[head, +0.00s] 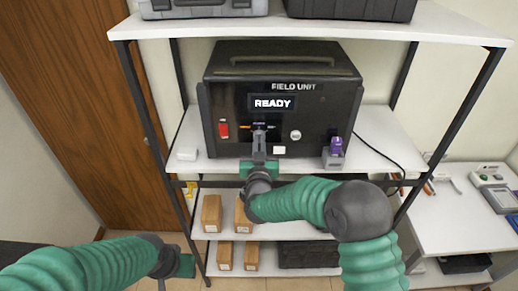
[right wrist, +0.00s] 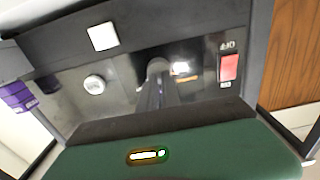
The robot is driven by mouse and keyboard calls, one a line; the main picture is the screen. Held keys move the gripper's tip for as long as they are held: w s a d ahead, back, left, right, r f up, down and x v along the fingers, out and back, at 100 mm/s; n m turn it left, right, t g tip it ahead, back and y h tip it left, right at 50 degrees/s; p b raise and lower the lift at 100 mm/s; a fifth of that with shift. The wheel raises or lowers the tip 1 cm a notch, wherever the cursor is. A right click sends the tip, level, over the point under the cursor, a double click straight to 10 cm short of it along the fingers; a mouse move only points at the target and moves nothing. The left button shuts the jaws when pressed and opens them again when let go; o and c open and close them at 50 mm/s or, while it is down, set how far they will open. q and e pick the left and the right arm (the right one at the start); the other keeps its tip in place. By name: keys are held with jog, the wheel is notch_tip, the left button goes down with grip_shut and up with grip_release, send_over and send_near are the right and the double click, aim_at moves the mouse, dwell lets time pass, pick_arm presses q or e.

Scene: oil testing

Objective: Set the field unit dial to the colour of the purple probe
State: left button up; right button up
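The field unit (head: 340,107) is a black case on the upper shelf, and its screen (head: 272,102) reads READY. My right gripper (head: 259,140) is at the middle of its front panel, fingers close together at the dial, whose face they mostly hide. Small orange and purple marks show around the fingertips. In the right wrist view the fingers (right wrist: 158,88) reach the panel, and an orange mark shows beside them. The purple probe (head: 336,145) stands in a grey holder at the unit's right; it also shows in the right wrist view (right wrist: 18,97). My left gripper (head: 180,265) is low at left, its fingers unclear.
A red switch (head: 223,129) is on the panel's left and a round white knob (head: 295,134) right of the dial. Cardboard boxes (head: 211,213) stand below. A side table (head: 455,215) is at right.

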jog(key=shift+o, duration=1.1)
jog(key=shift+d+f, duration=0.2)
jog(key=shift+d, duration=0.05)
jog(key=o, duration=0.4)
jog(key=shift+s+d+f, duration=0.1)
jog(key=shift+s+f, duration=0.1)
jog(key=shift+f, duration=0.2)
jog(key=shift+o, duration=0.2)
jog(key=shift+a+f, duration=0.35)
jog(key=shift+f, duration=0.05)
pick_arm(q)
jog(key=shift+w+a+f+b, duration=0.1)
jog(key=shift+w+f+b, duration=0.75)
jog(key=shift+w+f, duration=0.5)
pick_arm(e)
jog(key=s, duration=1.6)
jog(key=shift+s+a+r, duration=0.15)
jog(key=shift+s+r, duration=0.2)
jog(key=shift+r, duration=0.05)
